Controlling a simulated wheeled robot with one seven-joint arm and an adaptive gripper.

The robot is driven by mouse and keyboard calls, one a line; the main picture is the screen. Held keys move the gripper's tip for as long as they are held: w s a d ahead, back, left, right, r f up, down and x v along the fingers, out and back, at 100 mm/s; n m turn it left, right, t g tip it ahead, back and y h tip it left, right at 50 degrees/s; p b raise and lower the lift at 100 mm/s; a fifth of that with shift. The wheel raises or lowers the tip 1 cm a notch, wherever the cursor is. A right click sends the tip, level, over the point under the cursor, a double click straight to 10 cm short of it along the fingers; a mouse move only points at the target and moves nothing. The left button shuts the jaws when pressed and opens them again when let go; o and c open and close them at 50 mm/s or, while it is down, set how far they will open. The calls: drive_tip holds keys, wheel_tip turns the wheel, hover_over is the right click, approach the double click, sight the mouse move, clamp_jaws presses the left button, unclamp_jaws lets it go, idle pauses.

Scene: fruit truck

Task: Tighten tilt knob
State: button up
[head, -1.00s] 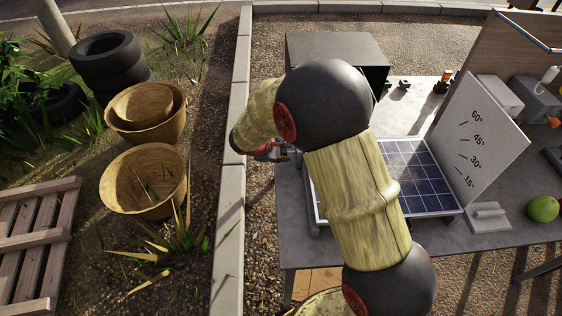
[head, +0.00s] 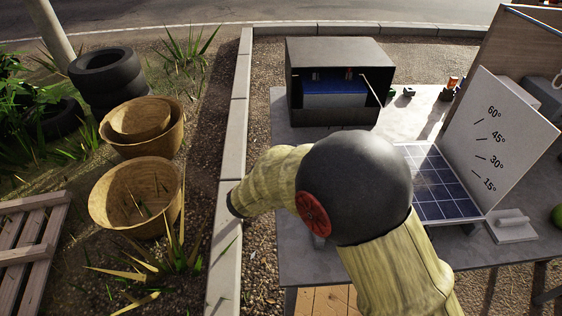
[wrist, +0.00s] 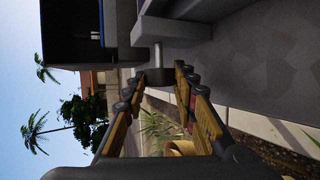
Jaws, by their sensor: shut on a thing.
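The solar panel (head: 437,185) lies at a low tilt on the grey table in the head view, beside a white angle board (head: 490,140) marked 15° to 60°. My arm covers the panel's left part. In the wrist view, a dark knob (wrist: 158,77) sits at the end of a short grey shaft (wrist: 158,53) that comes from a grey bracket. My gripper (wrist: 160,75) has its two fingertips on either side of the knob and is shut on it. The head view does not show my gripper or the knob; my arm hides them. The knob's tightness cannot be seen.
A dark open box (head: 335,80) with a blue inside stands at the table's back left. A grey handled block (head: 512,226) lies by the angle board. A concrete curb (head: 232,150) and woven baskets (head: 135,195) are left of the table (head: 285,135).

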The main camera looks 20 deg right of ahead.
drive_tip(key=t+h, duration=0.1)
drive_tip(key=m+t+h, duration=0.1)
drive_tip(key=t, duration=0.1)
drive_tip(key=shift+f+m+t, duration=0.3)
drive_tip(key=shift+f, duration=0.1)
idle(0.5)
drive_tip(key=o, duration=1.2)
drive_tip(key=shift+c, duration=0.2)
drive_tip(key=v, duration=1.2)
drive_tip(key=shift+f, duration=0.25)
